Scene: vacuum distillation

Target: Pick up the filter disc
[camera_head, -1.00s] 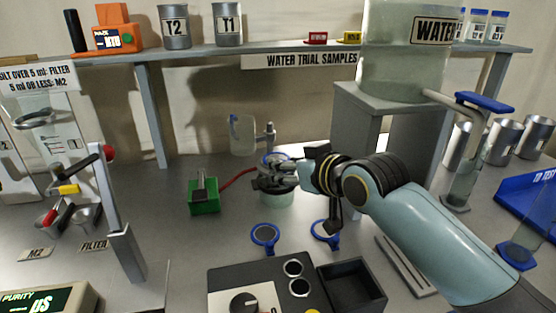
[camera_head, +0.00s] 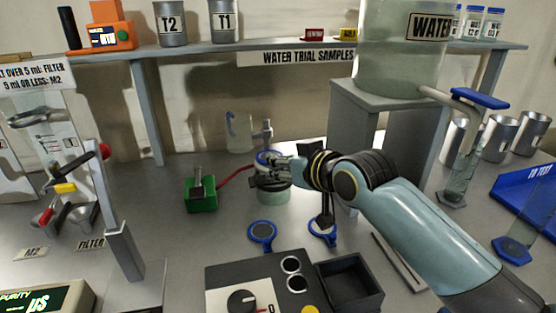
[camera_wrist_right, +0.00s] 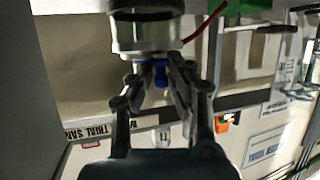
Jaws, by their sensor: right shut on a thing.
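A filter disc with a blue rim (camera_head: 267,156) sits at the top of the round vessel (camera_head: 273,193) at the middle of the table. My right gripper (camera_head: 284,171) reaches this vessel from the right and partly hides its top. In the right wrist view my right gripper (camera_wrist_right: 162,75) is shut on a small blue part (camera_wrist_right: 160,72), which looks like the disc's tab, just under the vessel's metal rim (camera_wrist_right: 148,35). Two more blue-rimmed discs (camera_head: 262,234) (camera_head: 323,231) lie on the table in front. My left gripper is not in view.
A green box (camera_head: 200,192) with a red hose stands left of the vessel. A clear cup on a stand (camera_head: 239,132) is behind it. A black-topped control box (camera_head: 250,275) is in front. A grey stand (camera_head: 385,95) holds the water tank at the right.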

